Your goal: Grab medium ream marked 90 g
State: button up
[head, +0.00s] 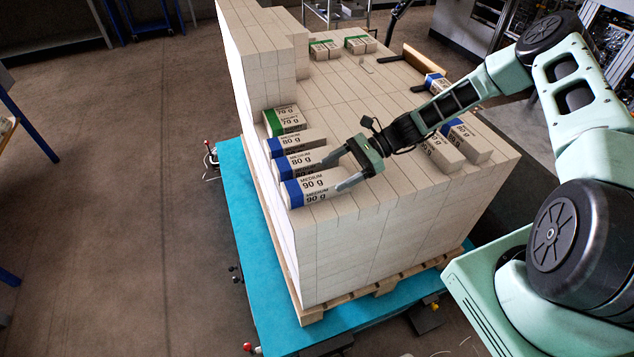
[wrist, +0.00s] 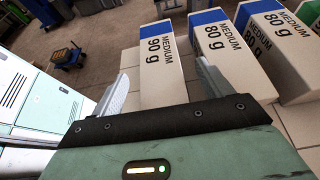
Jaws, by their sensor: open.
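The medium ream marked 90 g (head: 308,187) is a cream block with a blue band at its left end. It lies nearest the front in the row on the stack's left edge. In the wrist view the 90 g ream (wrist: 163,80) lies ahead, its near end between the fingers in the picture. My gripper (head: 330,176) is open at the ream's right end, with nothing clamped. In the wrist view my gripper (wrist: 163,76) has one finger on each side of the ream's line. I cannot tell whether either finger touches it.
Two medium 80 g reams lie behind it, the nearer one (head: 296,165) close to one finger. A green-banded 70 g ream (head: 285,120) is farther back. More reams (head: 440,152) lie to the right. The pallet stack (head: 340,245) drops off at its left and front edges.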

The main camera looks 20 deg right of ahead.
aim_at(323, 179)
jog(key=p+x, duration=0.1)
jog(key=x, duration=0.2)
jog(key=shift+a+r+p, duration=0.15)
jog(key=shift+p, duration=0.15)
jog(key=shift+a+f, duration=0.15)
jog(key=shift+f, duration=0.05)
jog(key=c, duration=1.3)
jog(key=shift+r, duration=0.15)
